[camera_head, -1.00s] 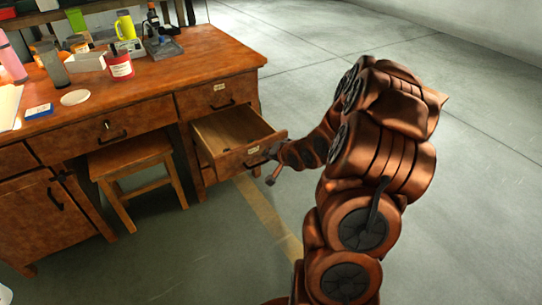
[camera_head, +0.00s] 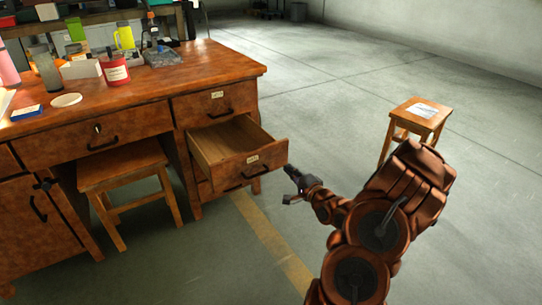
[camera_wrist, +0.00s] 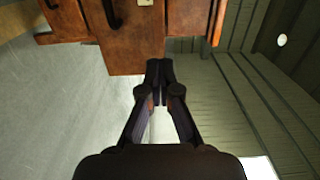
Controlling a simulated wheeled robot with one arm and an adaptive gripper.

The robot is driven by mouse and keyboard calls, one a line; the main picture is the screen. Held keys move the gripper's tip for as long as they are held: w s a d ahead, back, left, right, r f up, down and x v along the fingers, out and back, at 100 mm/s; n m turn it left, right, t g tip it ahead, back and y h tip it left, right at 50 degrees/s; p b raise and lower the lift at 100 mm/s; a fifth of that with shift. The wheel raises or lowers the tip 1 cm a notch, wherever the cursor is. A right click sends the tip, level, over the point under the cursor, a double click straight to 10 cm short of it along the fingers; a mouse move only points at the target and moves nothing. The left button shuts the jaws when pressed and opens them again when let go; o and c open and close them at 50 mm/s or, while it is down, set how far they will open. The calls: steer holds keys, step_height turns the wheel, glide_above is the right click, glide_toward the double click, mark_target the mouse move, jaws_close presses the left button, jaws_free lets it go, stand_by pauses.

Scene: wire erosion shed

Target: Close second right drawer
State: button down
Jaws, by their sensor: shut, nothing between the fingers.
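The second right drawer (camera_head: 254,163) of the wooden desk is pulled out, and its empty-looking inside shows from above. Its front has a dark handle and a small white label. My gripper (camera_head: 289,184) is just to the right of the drawer front in the head view, apart from its handle in the picture. In the wrist view, my gripper (camera_wrist: 159,70) has its fingers together with nothing between them. A wooden front (camera_wrist: 135,45) with dark handles and a pale label lies beyond the fingertips. The exact gap to the wood cannot be told.
The top right drawer (camera_head: 214,104) above it is shut. One stool (camera_head: 124,168) stands under the desk, and another stool (camera_head: 416,115) with a paper stands at right. Jars and boxes crowd the desktop (camera_head: 190,75). The floor right of the desk is mostly open.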

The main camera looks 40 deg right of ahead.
mark_target(267, 149)
steer(key=w+b, duration=0.1)
steer(key=w, duration=0.3)
steer(key=w+b, duration=0.1)
steer(key=w, duration=0.2)
steer(key=w+b, duration=0.1)
steer(key=w, duration=0.3)
steer(key=shift+w+d+f+b, duration=0.1)
steer(key=shift+w+d+b, duration=0.2)
steer(key=shift+d+b, duration=0.1)
steer(key=shift+w, duration=0.25)
steer(key=shift+d, duration=0.1)
